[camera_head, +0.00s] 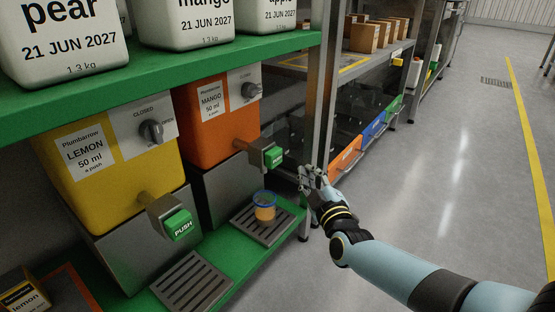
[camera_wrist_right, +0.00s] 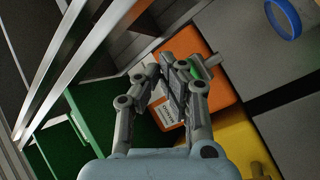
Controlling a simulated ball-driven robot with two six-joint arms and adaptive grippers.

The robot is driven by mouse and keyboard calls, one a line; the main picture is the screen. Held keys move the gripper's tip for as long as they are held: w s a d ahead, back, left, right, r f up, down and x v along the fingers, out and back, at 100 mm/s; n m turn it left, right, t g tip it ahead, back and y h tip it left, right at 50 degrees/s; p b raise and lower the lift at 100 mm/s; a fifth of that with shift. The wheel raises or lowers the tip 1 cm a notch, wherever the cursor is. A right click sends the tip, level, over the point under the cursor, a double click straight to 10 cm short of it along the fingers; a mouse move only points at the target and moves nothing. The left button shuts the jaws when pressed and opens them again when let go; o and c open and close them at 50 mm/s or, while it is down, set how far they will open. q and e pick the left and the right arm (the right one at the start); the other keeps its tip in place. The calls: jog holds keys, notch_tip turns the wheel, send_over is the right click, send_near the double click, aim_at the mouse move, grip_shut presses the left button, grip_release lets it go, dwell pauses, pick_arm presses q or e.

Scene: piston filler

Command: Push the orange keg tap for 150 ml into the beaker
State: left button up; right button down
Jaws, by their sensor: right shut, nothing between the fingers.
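The orange keg (camera_head: 199,131), labelled mango, 50 ml a push, stands on the green shelf rack. Its tap carries a green push button (camera_head: 273,156) at the front. Below it, a clear beaker (camera_head: 264,211) with a blue rim stands on a slotted drip tray and holds some orange liquid; its markings are too small to read. My right gripper (camera_head: 305,172) is shut and empty, just right of the button with a small gap showing. In the wrist view the right gripper (camera_wrist_right: 172,72) has the orange keg (camera_wrist_right: 216,87) behind it. My left gripper is out of view.
A yellow lemon keg (camera_head: 91,194) with its own push tap (camera_head: 178,225) stands to the left. White tubs (camera_head: 187,25) stand on the green upper shelf (camera_head: 215,59). A metal rack post (camera_head: 322,95) rises behind my right gripper. The floor to the right is clear.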

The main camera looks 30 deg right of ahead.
dwell(0.7)
